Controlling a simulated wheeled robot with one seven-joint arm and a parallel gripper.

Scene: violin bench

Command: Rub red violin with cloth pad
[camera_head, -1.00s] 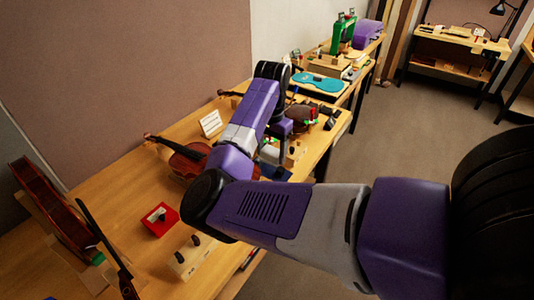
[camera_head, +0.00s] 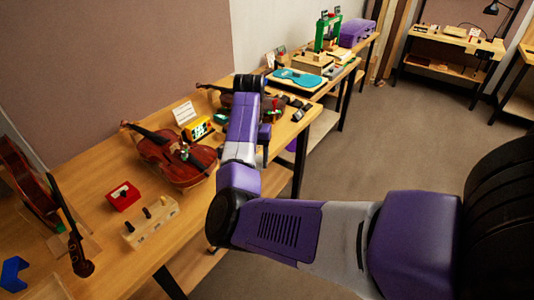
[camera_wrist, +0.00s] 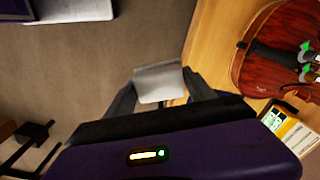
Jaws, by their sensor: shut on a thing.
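My gripper (camera_wrist: 158,88) is shut on a pale grey cloth pad (camera_wrist: 158,76) in the wrist view. The pad shows between the fingers, with floor behind most of it and the bench's edge to its right. A red-brown violin (camera_wrist: 275,62) with a black fitting and green bits lies on the bench at the right of the wrist view, apart from the pad. In the head view a red-brown violin (camera_head: 170,168) lies flat on the bench, left of my arm. I cannot tell whether both views show the same violin. In the head view my gripper and pad are mostly hidden.
A yellow device (camera_head: 198,128) and a white card (camera_head: 184,113) stand behind the violin. A red box (camera_head: 123,196) and a wooden block with dark pegs (camera_head: 150,222) lie nearer. Another violin (camera_head: 30,185) stands at left. A darker violin (camera_head: 215,97) lies farther back.

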